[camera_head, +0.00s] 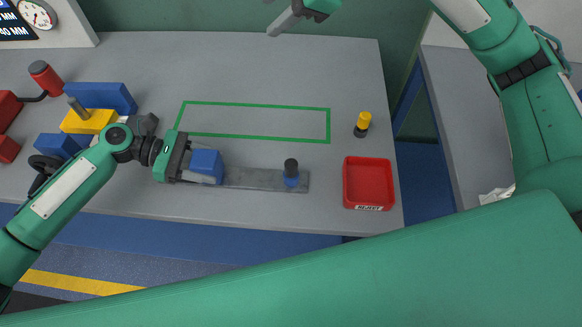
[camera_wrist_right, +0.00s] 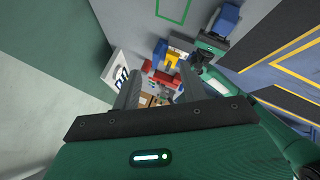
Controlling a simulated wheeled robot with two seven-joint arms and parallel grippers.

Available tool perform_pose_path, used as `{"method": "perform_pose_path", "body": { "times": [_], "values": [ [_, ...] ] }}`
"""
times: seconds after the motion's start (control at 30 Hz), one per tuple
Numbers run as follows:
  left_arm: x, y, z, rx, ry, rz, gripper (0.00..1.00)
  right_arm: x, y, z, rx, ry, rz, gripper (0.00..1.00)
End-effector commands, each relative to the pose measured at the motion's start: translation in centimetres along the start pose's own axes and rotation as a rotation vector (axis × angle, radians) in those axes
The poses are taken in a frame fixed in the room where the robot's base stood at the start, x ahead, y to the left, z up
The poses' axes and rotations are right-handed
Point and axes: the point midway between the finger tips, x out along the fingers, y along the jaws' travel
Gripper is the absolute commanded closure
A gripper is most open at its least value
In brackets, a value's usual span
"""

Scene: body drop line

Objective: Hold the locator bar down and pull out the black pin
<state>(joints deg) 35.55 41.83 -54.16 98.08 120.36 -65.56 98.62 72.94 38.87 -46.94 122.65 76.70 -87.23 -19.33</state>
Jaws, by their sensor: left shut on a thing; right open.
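The grey locator bar (camera_head: 250,178) lies flat near the front of the table, with a blue block (camera_head: 206,161) at its left end. The black pin (camera_head: 291,166) stands upright in a blue collar near the bar's right end. My left gripper (camera_head: 195,166) is shut on the blue block from the left; its fingertips are partly hidden. My right gripper (camera_head: 287,21) is at the top edge of the head view, above and away from the bar, partly cut off. In the right wrist view its two fingers (camera_wrist_right: 162,92) are apart with nothing held between them.
A red reject tray (camera_head: 347,187) sits right of the bar. A yellow-topped pin (camera_head: 363,121) stands behind it. A green outlined rectangle (camera_head: 255,105) on the table is empty. Blue, yellow and red fixtures (camera_head: 100,97) crowd the left side. The table's middle is clear.

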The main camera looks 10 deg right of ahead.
Motion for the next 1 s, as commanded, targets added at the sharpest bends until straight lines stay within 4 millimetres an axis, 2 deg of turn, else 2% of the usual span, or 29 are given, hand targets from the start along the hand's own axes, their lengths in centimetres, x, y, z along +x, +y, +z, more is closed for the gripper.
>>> {"method": "perform_pose_path", "body": {
  "times": [0.03, 0.2, 0.4, 0.5, 0.6, 0.77, 1.0],
  "values": [
    [0.2, -0.3, -0.7, -0.008, 0.006, -0.006, 0.84, 1.8, -1.9, 0.3, -0.061, -0.040, -0.060, 0.56],
    [0.2, -0.3, -0.7, -0.008, 0.006, -0.006, 0.84, 6.3, -8.1, 1.9, -0.272, -0.166, -0.267, 0.56],
    [0.2, -0.3, -0.7, -0.008, 0.006, -0.006, 0.84, 9.3, -14.3, 4.5, -0.485, -0.272, -0.489, 0.56],
    [0.2, -0.3, -0.7, -0.008, 0.006, -0.006, 0.84, 10.0, -16.4, 5.6, -0.558, -0.304, -0.568, 0.56],
    [0.2, -0.3, -0.7, -0.008, 0.006, -0.006, 0.84, 10.3, -17.7, 6.3, -0.604, -0.324, -0.620, 0.56],
    [0.2, -0.3, -0.7, -0.008, 0.006, -0.006, 0.84, 10.8, -18.6, 7.0, -0.631, -0.334, -0.652, 0.56],
    [0.2, -0.3, -0.7, -0.008, 0.006, -0.006, 0.84, 12.8, -19.9, 8.3, -0.629, -0.334, -0.653, 0.56]
  ]
}}
